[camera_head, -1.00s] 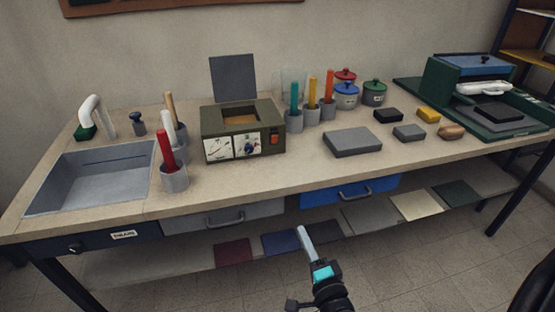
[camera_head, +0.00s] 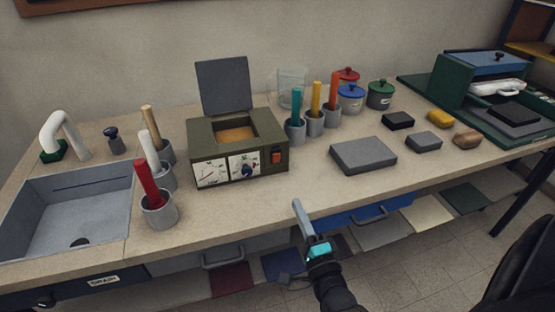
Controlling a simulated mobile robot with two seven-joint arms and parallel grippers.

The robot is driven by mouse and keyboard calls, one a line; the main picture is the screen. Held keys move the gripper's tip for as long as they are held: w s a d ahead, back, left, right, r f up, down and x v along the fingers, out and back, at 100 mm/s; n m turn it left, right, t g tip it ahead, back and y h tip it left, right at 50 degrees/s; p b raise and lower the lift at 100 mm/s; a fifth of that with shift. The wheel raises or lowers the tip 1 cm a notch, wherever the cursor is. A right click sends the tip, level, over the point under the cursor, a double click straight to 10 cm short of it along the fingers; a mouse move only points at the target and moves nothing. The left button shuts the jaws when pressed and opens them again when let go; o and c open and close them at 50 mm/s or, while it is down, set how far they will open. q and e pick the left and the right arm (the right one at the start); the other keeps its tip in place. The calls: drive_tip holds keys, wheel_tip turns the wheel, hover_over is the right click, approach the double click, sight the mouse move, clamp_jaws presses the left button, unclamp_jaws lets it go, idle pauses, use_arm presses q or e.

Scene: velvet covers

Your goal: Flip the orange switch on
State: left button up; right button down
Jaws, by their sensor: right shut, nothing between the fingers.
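The orange switch (camera_head: 276,156) sits at the right end of the front face of an olive-green box (camera_head: 208,136), beside two white dials. The box stands on the workbench with its grey lid (camera_head: 223,86) raised. I cannot tell the switch's position for sure at this size. My right gripper (camera_head: 298,205) is shut and empty, with its fingers pointing up. In the picture it is below and a little right of the switch, clearly apart from it, near the bench's front edge. My left gripper is not in view.
Holders with teal, yellow and orange handles (camera_head: 315,121) stand right of the box. Holders with red, white and brown handles (camera_head: 160,206) stand left, beside the sink (camera_head: 75,225). A grey block (camera_head: 363,155) lies to the right. The bench top (camera_head: 240,205) before the box is clear.

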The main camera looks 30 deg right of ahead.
sight(277, 157)
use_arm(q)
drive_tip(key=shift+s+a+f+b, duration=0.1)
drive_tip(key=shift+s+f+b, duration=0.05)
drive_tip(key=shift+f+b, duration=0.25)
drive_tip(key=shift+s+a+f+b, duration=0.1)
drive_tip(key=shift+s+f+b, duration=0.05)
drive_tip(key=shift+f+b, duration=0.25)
use_arm(e)
drive_tip(key=x, duration=1.3)
drive_tip(key=shift+w+r, duration=0.1)
drive_tip(key=shift+w, duration=0.3)
